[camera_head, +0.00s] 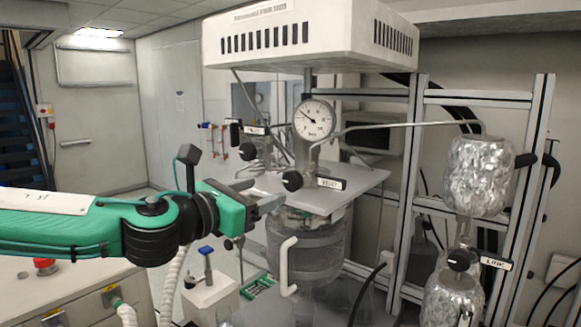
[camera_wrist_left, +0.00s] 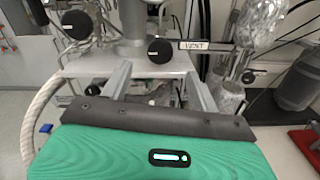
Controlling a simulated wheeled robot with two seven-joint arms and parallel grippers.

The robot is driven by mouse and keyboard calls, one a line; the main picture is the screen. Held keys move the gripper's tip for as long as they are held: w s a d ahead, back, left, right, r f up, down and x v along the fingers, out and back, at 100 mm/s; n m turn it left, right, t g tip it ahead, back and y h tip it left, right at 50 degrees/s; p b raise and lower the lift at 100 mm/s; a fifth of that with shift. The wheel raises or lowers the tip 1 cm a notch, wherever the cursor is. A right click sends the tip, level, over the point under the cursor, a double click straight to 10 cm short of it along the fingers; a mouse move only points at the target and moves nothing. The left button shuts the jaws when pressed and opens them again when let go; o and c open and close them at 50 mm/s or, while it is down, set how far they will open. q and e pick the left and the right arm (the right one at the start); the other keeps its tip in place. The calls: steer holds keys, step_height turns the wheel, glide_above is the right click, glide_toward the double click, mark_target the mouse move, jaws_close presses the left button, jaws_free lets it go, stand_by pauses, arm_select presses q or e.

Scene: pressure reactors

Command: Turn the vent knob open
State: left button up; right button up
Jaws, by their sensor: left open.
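The vent knob (camera_head: 292,181) is a round black knob beside the VENT label (camera_head: 331,183), below the pressure gauge (camera_head: 314,120). In the left wrist view, the vent knob (camera_wrist_left: 159,50) lies just beyond and between the fingertips, left of its label (camera_wrist_left: 207,45). My left gripper (camera_head: 264,194) comes in from the left with its fingers apart and empty. It is close to the knob, with a gap visible in the head view. My right gripper is not in view.
Another black knob (camera_head: 247,151) sits left of the gauge. Foil-wrapped vessels (camera_head: 478,176) and a labelled knob (camera_head: 459,260) are on the frame at right. The white reactor housing (camera_head: 310,40) overhangs above. A white handle (camera_head: 287,265) projects below the plate.

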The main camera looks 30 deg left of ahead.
mark_target(290, 181)
arm_select(q)
steer(key=shift+w+d+p, duration=0.2)
steer(key=shift+w+p, duration=1.55)
steer(key=shift+w, duration=0.15)
steer(key=shift+w+d+p, duration=0.2)
steer(key=shift+w+p, duration=0.35)
steer(key=shift+w, duration=2.2)
